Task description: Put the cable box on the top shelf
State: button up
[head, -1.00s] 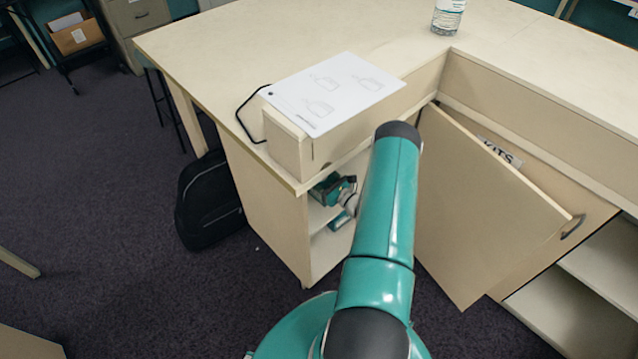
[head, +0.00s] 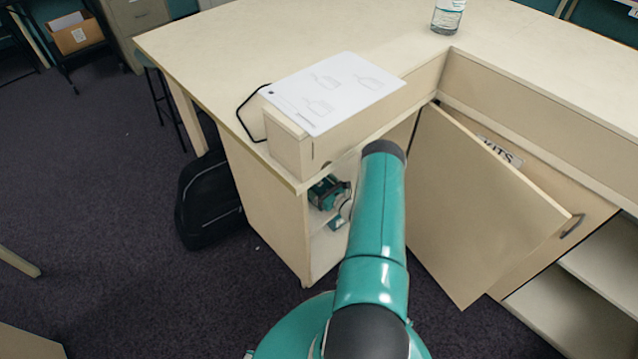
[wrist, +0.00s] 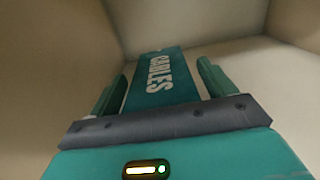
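The cable box (wrist: 165,82) is teal with white CABLES lettering. In the wrist view it lies between the two fingers of my gripper (wrist: 162,72) and reaches beyond their tips. A narrow pale gap shows on each side of it, so the fingers look open around it. In the head view my gripper (head: 330,193) is inside the open cabinet (head: 262,215), at its shelves. The box cannot be made out clearly there, and the cabinet hides part of the gripper. Which shelf the box rests on is hard to tell.
The open cabinet door (head: 480,210) stands to the right of my arm. A cream box (head: 345,140) with a printed sheet (head: 333,92) sits on the counter above. A clear bottle (head: 447,15) stands farther back. A black backpack (head: 208,200) is on the floor at left.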

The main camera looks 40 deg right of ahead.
jog(key=shift+r, duration=0.1)
jog(key=shift+s, duration=0.25)
jog(key=s, duration=1.1)
jog(key=shift+s+d, duration=0.15)
jog(key=shift+s, duration=0.1)
dwell(0.6)
